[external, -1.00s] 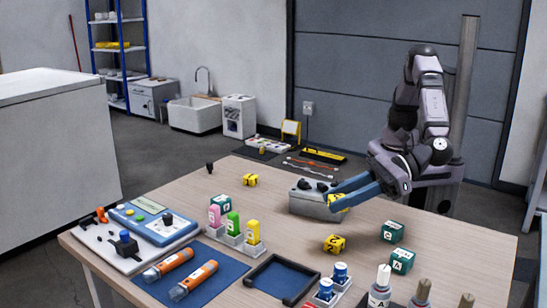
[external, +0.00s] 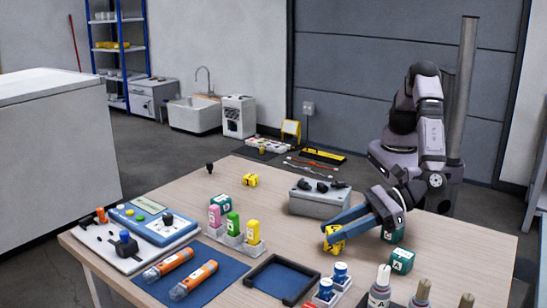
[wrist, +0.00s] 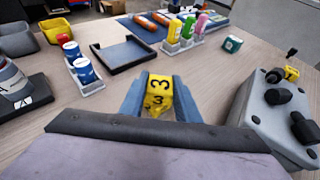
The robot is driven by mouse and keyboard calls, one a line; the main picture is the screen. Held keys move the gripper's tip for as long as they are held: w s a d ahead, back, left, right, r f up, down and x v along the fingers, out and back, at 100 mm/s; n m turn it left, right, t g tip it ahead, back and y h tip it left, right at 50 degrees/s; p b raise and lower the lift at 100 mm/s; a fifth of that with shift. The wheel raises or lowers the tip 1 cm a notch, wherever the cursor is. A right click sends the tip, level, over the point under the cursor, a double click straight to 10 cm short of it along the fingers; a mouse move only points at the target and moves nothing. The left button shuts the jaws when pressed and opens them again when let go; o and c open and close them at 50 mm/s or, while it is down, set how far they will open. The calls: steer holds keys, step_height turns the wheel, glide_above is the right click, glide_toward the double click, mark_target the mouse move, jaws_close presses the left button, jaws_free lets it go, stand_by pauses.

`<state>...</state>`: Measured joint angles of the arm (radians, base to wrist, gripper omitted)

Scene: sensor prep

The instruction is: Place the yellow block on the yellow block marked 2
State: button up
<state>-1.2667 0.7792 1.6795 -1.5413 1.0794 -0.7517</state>
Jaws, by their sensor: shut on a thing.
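My gripper (external: 340,226) is shut on a yellow block (wrist: 158,90) marked 3, between the blue fingers in the wrist view (wrist: 156,98). In the external view the fingers reach down to the spot of the yellow block marked 2 (external: 335,245), with yellow showing at and below the tips. The two yellow blocks overlap there, and I cannot tell whether they touch. The wrist view does not clearly show the block marked 2, which is hidden by the held block. Another yellow block (external: 250,180) lies at the far left of the table.
A grey box with black knobs (external: 320,202) stands behind the fingers. Green blocks (external: 402,262) stand to the right, one partly behind my gripper. A dark-rimmed tray (external: 258,291), blue-capped bottles (external: 340,273) and a rack of coloured bottles (external: 233,241) are nearby.

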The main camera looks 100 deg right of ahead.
steer(key=shift+f, duration=0.1)
steer(key=shift+f, duration=0.1)
steer(key=o, duration=1)
steer(key=shift+r, duration=0.3)
steer(key=v, duration=1.2)
